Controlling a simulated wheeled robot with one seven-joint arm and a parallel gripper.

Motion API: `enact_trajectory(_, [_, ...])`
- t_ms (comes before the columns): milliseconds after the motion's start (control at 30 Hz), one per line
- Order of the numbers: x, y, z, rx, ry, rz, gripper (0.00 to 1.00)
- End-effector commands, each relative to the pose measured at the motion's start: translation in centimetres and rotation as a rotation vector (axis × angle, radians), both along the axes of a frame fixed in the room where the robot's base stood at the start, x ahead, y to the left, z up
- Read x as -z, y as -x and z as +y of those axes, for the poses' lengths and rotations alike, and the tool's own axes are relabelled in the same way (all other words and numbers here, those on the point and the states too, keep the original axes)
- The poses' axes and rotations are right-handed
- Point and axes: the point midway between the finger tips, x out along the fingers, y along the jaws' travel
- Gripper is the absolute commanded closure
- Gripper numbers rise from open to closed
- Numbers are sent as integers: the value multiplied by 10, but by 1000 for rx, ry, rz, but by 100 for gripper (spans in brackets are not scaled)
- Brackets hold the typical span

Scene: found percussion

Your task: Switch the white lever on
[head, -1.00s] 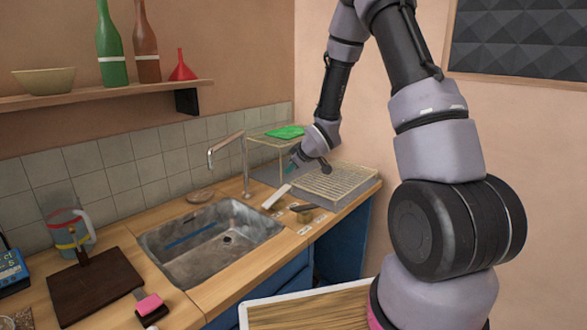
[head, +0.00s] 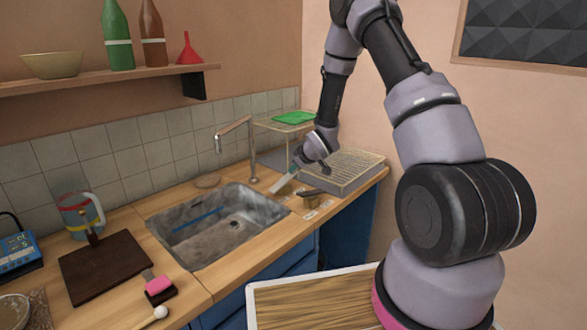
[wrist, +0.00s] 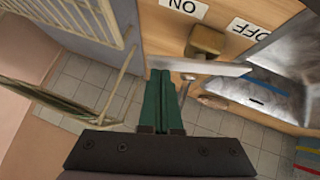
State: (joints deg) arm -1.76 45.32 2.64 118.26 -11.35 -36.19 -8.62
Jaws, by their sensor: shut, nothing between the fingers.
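The white lever (head: 283,184) is on the counter between the sink and the wire rack. In the wrist view the lever (wrist: 215,68) lies across the picture in front of a brass-coloured block (wrist: 206,41). An ON label (wrist: 187,8) and an OFF label (wrist: 250,28) are beyond the block, ON to the left and OFF to the right. My gripper (wrist: 161,73) has its green fingers together and empty, with the tips close to the lever's left part. I cannot tell whether they touch it. In the head view my gripper (head: 293,167) is just above the lever.
The sink (head: 215,225) and its tap (head: 252,150) are left of the lever. A wire rack (head: 340,168) is to the right, and a small stand with a green pad (head: 293,118) is behind. A dark handle (head: 311,192) is close in front of the rack.

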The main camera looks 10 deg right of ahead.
Motion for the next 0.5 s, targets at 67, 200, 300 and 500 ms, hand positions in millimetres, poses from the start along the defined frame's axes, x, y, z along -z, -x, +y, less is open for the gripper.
enact_trajectory(67, [0,0,-1,1,-5,3,100])
enact_trajectory(200, [1,-2,-3,3,-29,20,100])
enact_trajectory(300, [1,-2,-2,1,-42,29,100])
enact_trajectory(500, [2,-2,-3,1,-64,45,100])
